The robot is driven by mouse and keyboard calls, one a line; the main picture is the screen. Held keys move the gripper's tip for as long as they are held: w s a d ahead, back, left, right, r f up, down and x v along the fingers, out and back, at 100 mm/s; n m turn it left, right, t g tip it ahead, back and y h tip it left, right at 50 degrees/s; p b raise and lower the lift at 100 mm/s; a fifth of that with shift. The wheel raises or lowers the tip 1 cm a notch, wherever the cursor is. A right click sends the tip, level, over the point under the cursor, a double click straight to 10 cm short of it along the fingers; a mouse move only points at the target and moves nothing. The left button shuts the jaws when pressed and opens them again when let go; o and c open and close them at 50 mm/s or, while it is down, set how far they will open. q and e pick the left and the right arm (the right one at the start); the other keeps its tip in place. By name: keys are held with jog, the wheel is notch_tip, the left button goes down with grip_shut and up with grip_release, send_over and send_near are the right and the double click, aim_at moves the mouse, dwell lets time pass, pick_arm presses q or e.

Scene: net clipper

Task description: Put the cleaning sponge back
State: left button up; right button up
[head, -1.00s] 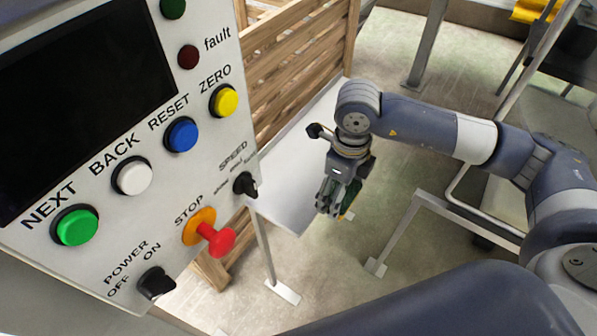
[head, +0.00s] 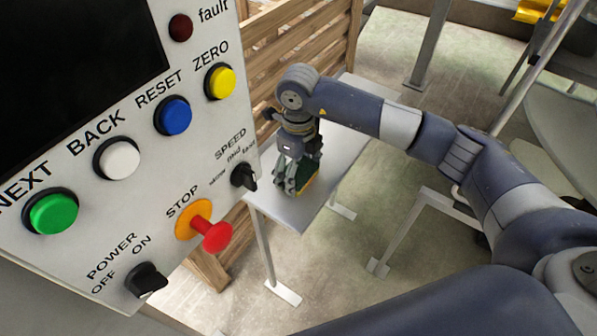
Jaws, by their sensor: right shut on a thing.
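My right gripper (head: 288,188) points down over the small pale table (head: 340,150) behind the control panel. It is shut on the cleaning sponge (head: 309,183), a green and yellow piece partly hidden by the fingers. The sponge is at or just above the tabletop, near its front part; I cannot tell whether it touches. My left gripper is not in view.
A control panel (head: 100,215) with coloured buttons and a red stop knob (head: 216,236) fills the left, close to the gripper. A wooden slatted crate (head: 300,50) stands behind the table. A metal frame (head: 400,232) stands to the right on open floor.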

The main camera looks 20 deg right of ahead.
aim_at(298, 171)
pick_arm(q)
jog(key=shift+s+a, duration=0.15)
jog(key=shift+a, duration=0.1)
pick_arm(e)
jog(key=o, duration=1.2)
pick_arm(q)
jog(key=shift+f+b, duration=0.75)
pick_arm(e)
notch_tip(298, 171, up, 12)
